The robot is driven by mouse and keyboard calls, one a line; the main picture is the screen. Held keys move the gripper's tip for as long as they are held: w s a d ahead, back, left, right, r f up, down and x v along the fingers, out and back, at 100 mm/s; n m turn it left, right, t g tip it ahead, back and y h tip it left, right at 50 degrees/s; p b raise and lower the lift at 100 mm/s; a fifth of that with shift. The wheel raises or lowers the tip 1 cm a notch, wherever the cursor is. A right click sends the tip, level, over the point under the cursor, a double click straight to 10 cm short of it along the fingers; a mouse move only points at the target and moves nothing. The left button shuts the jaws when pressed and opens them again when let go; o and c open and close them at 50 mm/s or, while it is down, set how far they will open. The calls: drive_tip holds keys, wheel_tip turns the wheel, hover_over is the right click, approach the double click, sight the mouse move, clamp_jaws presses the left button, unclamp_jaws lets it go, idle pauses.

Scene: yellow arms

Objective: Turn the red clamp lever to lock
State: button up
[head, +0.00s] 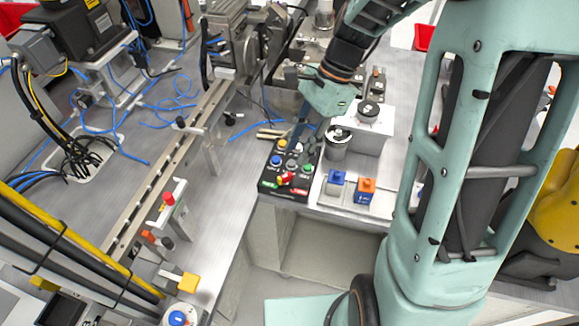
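A small red lever or knob (286,178) sits near the front edge of a black control panel (305,155). A green label lies to its left and a red label to its right. It appears to be the clamp lever, but it is too small to read its angle. Another red-topped part (168,197) stands on a white bracket at the left rail. My gripper (299,132) points down over the back of the panel, away from the red lever. Its dark fingers are small and partly blend with the panel, so their opening and any contact are unclear.
Coloured buttons surround the lever on the panel. A metal cylinder (337,142) stands close to the right of my gripper, beside a white block (366,125). Blue (336,182) and orange (365,190) blocks sit right of the panel. A long rail (170,165) runs along the left.

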sight(286, 175)
drive_tip(key=x, duration=0.8)
drive_tip(key=shift+w+d, duration=0.1)
drive_tip(key=shift+w, duration=0.05)
drive_tip(key=shift+c, duration=0.3)
clamp_jaws()
